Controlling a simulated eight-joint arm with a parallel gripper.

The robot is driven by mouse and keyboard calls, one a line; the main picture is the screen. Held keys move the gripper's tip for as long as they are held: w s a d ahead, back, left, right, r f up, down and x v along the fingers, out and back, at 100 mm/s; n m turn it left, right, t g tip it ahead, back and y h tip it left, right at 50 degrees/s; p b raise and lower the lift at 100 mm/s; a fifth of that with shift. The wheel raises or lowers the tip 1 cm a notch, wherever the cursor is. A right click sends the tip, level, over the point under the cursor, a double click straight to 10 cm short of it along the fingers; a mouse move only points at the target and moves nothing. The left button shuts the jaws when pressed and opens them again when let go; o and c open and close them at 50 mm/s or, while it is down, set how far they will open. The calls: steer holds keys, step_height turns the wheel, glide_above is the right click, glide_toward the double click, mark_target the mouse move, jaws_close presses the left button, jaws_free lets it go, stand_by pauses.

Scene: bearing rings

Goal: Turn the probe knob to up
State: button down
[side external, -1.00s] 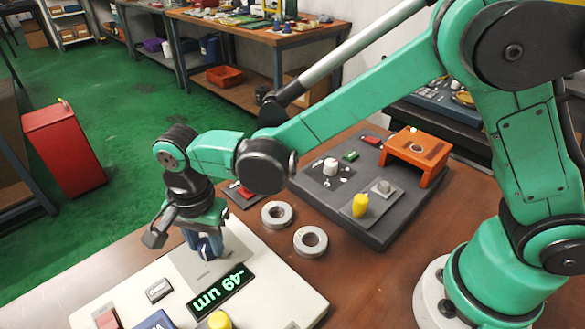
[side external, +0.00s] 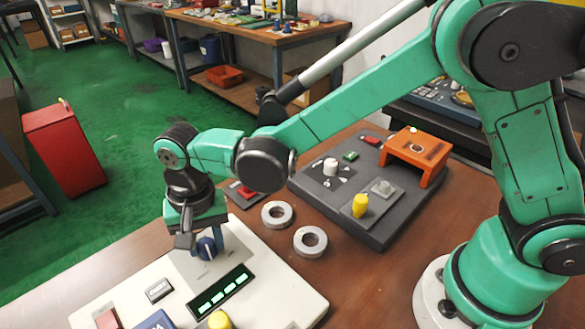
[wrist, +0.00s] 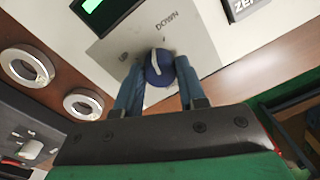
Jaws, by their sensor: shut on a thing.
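The blue probe knob (side external: 207,250) stands on the pale instrument panel (side external: 262,262). My gripper (side external: 206,238) points down over it. In the wrist view, the fingers of my gripper (wrist: 160,67) are closed on opposite sides of the round knob (wrist: 158,72). The knob has a white pointer line. The pointer end lies between the UP label (wrist: 123,57) and the DOWN label (wrist: 167,19); I cannot tell which it is set to. The display (side external: 222,290) shows several green blocks in place of a number.
Two grey rings (side external: 277,214) (side external: 310,241) lie on the brown table beside the panel. A dark fixture board (side external: 330,204) with a yellow knob (side external: 360,205) and an orange stand (side external: 415,154) is behind them. A grey button (side external: 159,290) is near the knob.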

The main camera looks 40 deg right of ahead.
mark_target(206, 242)
steer(key=n, duration=0.5)
steer(key=shift+n, duration=0.3)
steer(key=n, duration=0.5)
steer(key=shift+n, duration=0.7)
steer(key=c, duration=0.5)
jaws_free()
steer(key=shift+r, duration=2.85)
